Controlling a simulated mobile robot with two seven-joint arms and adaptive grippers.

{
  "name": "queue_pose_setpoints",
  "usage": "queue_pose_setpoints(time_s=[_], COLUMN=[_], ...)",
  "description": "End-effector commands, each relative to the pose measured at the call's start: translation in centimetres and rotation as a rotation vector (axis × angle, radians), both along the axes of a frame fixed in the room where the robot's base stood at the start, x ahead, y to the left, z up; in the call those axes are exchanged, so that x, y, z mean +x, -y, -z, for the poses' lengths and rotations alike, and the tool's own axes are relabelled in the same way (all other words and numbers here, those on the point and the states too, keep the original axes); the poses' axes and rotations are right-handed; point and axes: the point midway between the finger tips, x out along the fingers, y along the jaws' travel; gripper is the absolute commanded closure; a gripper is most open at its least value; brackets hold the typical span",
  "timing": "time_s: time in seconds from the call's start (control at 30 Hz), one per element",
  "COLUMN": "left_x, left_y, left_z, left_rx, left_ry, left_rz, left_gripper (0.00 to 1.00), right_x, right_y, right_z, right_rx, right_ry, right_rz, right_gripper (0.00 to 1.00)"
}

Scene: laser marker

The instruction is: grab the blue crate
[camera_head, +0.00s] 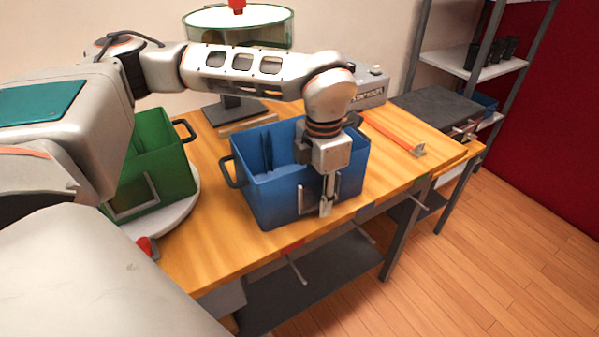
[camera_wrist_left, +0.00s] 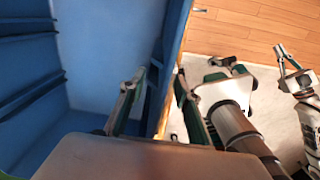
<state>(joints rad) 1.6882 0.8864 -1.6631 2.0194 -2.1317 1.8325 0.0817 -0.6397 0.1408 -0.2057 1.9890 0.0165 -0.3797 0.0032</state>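The blue crate (camera_head: 285,200) stands upright on the wooden table, its inside empty as far as I see. A dark handle shows on its left side, and a grey bracket on its front wall. My left gripper (camera_head: 327,200) points down at the crate's front wall, right of its middle. In the left wrist view, the crate (camera_wrist_left: 100,50) fills the left side. The gripper's fingers (camera_wrist_left: 158,103) are apart, one inside the crate and one outside, with the wall between them. A gap shows beside the outer finger.
A green crate (camera_head: 160,155) stands on a round white stand (camera_head: 180,215) at left. An orange-handled hammer (camera_head: 395,135) lies on the table (camera_head: 215,250) right of the blue crate. A grey machine (camera_head: 370,87) stands behind, and shelves (camera_head: 450,50) at the back right.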

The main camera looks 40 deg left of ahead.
Motion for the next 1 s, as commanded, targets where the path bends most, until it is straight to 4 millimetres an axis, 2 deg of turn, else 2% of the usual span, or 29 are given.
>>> queue_pose_setpoints(time_s=[0.1, 0.13, 0.23, 0.73, 0.87, 1.0], left_x=[0.0, 0.0, 0.0, 0.1, 0.1, 0.2], left_y=[0.0, 0.0, 0.0, 0.0, 0.0, 0.0], left_z=[-0.1, -0.1, -0.1, -0.7, -2.0, -4.5], left_rx=[0.000, 0.000, 0.000, -0.001, -0.001, -0.001], left_ry=[0.001, 0.001, 0.001, 0.004, 0.006, 0.009], left_rz=[0.000, 0.000, 0.000, 0.000, 0.000, -0.001], left_gripper=[0.68, 0.73, 0.99, 1.00, 1.00, 1.00], right_x=[0.1, 0.1, 0.1, 0.1, 0.1, 0.1], right_y=[0.0, 0.0, 0.0, 0.0, 0.0, -0.1], right_z=[-0.2, -0.2, -0.2, -0.1, -0.2, -0.4], right_rx=[0.000, 0.000, 0.000, 0.001, 0.001, 0.004], right_ry=[0.003, 0.003, 0.003, 0.002, 0.001, 0.002], right_rz=[0.000, 0.000, 0.000, 0.000, 0.000, 0.001], right_gripper=[1.00, 1.00, 1.00, 1.00, 1.00, 1.00])
